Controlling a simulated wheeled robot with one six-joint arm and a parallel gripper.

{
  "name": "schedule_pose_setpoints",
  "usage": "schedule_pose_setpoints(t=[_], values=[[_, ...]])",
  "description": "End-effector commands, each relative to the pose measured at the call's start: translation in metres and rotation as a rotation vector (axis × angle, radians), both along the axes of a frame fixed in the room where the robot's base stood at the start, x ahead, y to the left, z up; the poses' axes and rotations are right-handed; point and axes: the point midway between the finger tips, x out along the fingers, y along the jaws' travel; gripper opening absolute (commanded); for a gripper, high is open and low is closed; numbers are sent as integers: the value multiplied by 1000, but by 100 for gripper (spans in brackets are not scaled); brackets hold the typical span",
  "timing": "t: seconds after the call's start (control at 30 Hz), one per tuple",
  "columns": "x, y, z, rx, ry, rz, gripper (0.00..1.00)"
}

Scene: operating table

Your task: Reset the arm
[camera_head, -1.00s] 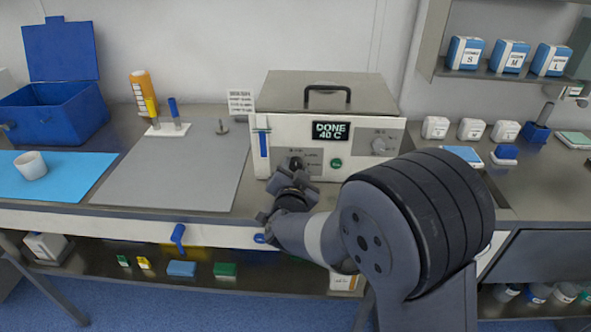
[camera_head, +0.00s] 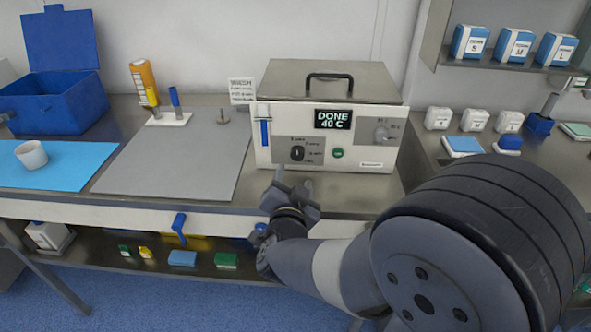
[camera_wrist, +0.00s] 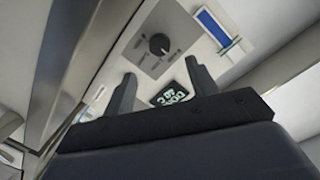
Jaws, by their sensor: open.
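My gripper (camera_head: 291,190) is open and empty, in front of and just below the front panel of a white box-shaped device (camera_head: 375,165) with a grey lid. The device's display (camera_head: 332,119) reads "DONE 40 C". Its dark selector knob (camera_head: 297,153) shows above the gripper, clear of the fingers. In the wrist view my two fingers (camera_wrist: 160,90) stand apart with nothing between them but the device's panel behind. The knob (camera_wrist: 159,45) and the display (camera_wrist: 172,95) also show there, tilted.
A grey mat (camera_head: 175,165), a blue mat (camera_head: 60,175) with a white cup (camera_head: 31,154), and an open blue bin (camera_head: 55,105) lie to the left. Small white containers (camera_head: 474,120) stand on the right counter. A shelf (camera_head: 100,260) runs below the table.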

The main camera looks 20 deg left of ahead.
Motion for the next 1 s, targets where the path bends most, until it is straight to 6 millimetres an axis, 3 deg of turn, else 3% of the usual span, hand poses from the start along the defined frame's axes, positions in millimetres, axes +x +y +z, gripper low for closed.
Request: schedule_pose_setpoints(t=[0.2, 0.57, 0.77, 1.0], values=[[-16, -4, 2, 0, 0, 0, 55], [-15, -4, 1, 0, 1, -1, 55], [6, 0, -1, -1, 1, -4, 55], [51, 10, -4, 0, 0, -4, 55]])
